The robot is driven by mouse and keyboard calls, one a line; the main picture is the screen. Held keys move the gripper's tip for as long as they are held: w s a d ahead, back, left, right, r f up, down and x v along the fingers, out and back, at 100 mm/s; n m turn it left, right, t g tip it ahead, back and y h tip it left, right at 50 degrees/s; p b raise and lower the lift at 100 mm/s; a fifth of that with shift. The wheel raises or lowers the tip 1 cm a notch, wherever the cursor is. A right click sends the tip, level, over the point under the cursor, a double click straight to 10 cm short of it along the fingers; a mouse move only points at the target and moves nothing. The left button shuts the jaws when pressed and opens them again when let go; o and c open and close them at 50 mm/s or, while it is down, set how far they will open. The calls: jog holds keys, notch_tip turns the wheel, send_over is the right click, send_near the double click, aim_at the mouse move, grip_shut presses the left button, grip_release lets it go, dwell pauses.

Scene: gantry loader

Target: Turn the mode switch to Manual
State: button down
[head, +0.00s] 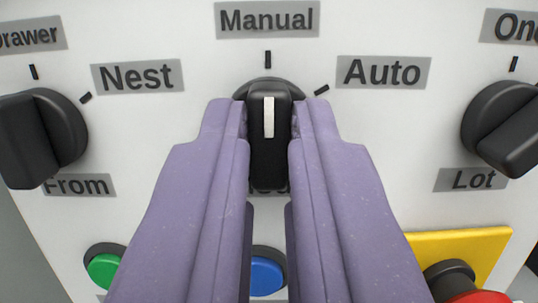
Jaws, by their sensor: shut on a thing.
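The mode switch (269,149) is a black rotary knob with a white pointer line, in the middle of the head view. Its pointer line stands upright and lines up with the tick under the Manual label (268,19). The Auto label (383,73) and its tick are to the upper right. My gripper (269,122) has purple fingers, one on each side of the knob's grip, and is shut on it. The label below the knob is mostly hidden behind the knob and fingers.
A black knob (40,135) is at left by the Nest label (137,77), and another (505,125) at right above the Lot label (471,179). Below are a green button (105,270), a blue button (267,277) and a red button on a yellow plate (460,245).

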dwell(0.3)
jog(key=c, duration=1.1)
grip_release()
jog(key=shift+c, duration=0.2)
jog(key=shift+s, duration=0.15)
jog(key=s, duration=0.7)
jog(key=shift+s+a+r, duration=0.15)
jog(key=shift+s+r, duration=0.15)
jog(key=shift+r, duration=0.15)
